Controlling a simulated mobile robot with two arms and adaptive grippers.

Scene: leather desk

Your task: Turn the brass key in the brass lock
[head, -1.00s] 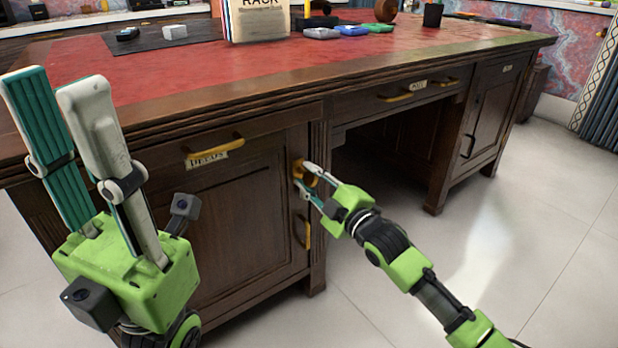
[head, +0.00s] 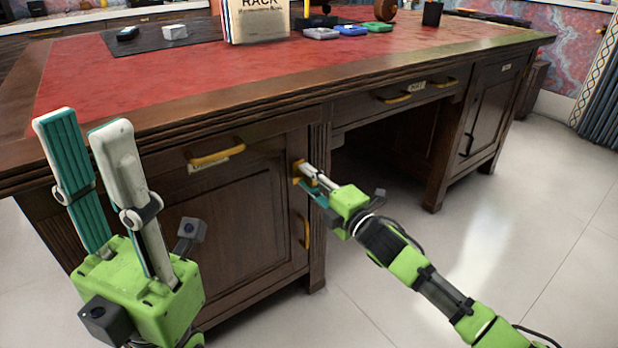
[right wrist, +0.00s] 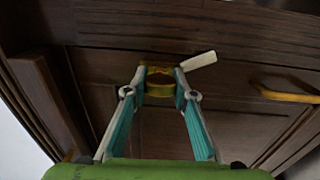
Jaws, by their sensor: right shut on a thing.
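The brass lock (head: 297,168) is on the dark wooden desk's front, at the right edge of the left cabinet door. My right gripper (head: 311,184) is at the lock, its fingers shut on the brass key. In the right wrist view the key's yellow bow (right wrist: 159,90) sits between the two fingertips (right wrist: 161,80), in front of the lock. The fingers cover most of the key in the head view, so how far it is turned is hard to tell. My left gripper (head: 84,128) is open and empty, pointing up in front of the desk's left side.
A brass drawer handle (head: 216,154) is up and left of the lock; a brass door handle (head: 306,231) is below it. The kneehole (head: 385,165) to the right is open.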

